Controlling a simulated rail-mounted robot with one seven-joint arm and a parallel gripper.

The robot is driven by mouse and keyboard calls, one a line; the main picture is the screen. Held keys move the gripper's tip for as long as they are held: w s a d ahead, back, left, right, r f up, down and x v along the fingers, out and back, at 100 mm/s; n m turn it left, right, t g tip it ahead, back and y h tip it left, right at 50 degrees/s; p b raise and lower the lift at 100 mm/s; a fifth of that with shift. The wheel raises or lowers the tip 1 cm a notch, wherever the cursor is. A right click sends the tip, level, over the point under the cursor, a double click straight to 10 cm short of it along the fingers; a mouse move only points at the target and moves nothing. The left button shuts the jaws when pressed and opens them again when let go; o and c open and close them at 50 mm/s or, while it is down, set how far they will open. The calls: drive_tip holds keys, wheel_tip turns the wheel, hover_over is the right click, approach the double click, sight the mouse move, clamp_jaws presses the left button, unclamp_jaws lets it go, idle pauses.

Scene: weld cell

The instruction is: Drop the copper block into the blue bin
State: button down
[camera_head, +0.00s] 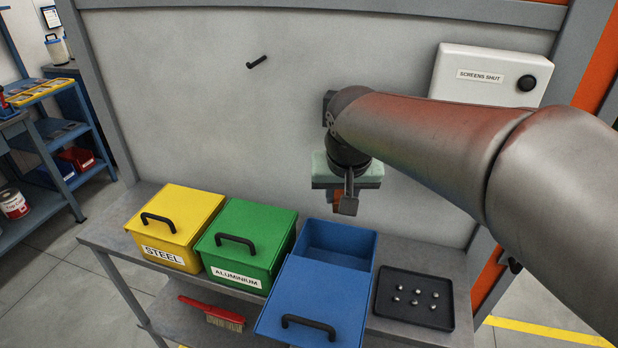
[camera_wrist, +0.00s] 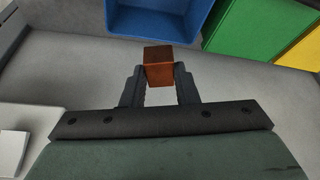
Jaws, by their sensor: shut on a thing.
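The copper block (camera_wrist: 158,66) is held between the two fingers of my gripper (camera_wrist: 159,80) in the wrist view. In the head view my gripper (camera_head: 345,204) is above the bench, over the back part of the blue bin's area, and the block is mostly hidden behind a finger. The blue bin (camera_head: 345,243) stands on the bench, its inside showing at the back, with a blue lid (camera_head: 314,296) with a black handle in front of the opening. In the wrist view the blue bin (camera_wrist: 158,27) lies just beyond the block, at the top.
Left of the blue bin stand a closed green ALUMINIUM bin (camera_head: 247,243) and a closed yellow STEEL bin (camera_head: 176,226). A black tray (camera_head: 414,298) with several small balls lies to the right. A wall (camera_head: 220,110) rises behind the bench.

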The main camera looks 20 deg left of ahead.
drive_tip(key=shift+a, duration=0.3)
drive_tip(key=shift+f, duration=0.1)
drive_tip(key=shift+d+f+b, duration=0.25)
drive_tip(key=shift+f+b, duration=0.3)
wheel_tip(320, 180, down, 8)
drive_tip(key=b, duration=0.5)
drive_tip(key=shift+r+b, duration=0.2)
drive_tip(key=shift+b, duration=0.15)
drive_tip(key=c, duration=1.1)
unclamp_jaws()
drive_tip(key=shift+o, duration=0.2)
